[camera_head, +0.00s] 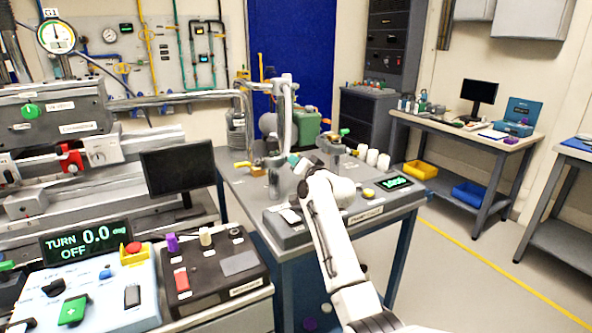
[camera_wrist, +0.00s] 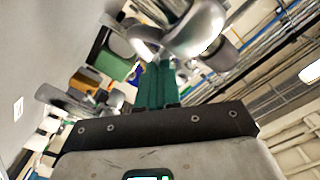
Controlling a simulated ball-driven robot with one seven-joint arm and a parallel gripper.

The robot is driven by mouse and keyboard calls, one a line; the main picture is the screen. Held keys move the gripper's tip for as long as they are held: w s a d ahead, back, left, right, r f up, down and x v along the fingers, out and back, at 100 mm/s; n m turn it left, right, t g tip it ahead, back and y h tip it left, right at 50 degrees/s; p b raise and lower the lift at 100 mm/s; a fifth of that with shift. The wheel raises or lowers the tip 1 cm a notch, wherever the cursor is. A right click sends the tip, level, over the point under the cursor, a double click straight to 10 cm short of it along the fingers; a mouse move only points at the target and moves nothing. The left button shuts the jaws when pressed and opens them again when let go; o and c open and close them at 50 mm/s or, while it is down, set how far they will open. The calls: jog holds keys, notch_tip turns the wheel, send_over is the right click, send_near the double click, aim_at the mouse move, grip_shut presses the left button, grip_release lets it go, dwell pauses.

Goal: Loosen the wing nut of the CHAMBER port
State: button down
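My gripper (camera_head: 294,158) is at the end of my white arm, over the blue-legged table, close to upright metal pipework (camera_head: 284,105). In the wrist view, my gripper's green fingers (camera_wrist: 165,80) stand side by side, close together. Their far ends meet or overlap a shiny rounded metal part (camera_wrist: 190,30) in the picture. I cannot tell whether they touch it or hold it. I cannot make out a wing nut for certain, or read a CHAMBER label on a port. My arm hides part of the pipework's base.
A control box with a green display (camera_head: 393,183) and several white cylinders (camera_head: 372,157) stand on the table's right. A black monitor (camera_head: 178,170) stands left. Open floor (camera_head: 450,270) lies to the right.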

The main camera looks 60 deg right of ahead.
jog(key=shift+f+n+b, duration=0.1)
jog(key=shift+n+b, duration=0.55)
jog(key=shift+n, duration=0.55)
jog(key=c, duration=1.8)
grip_release()
jog(key=o, duration=0.5)
jog(key=shift+w, duration=0.1)
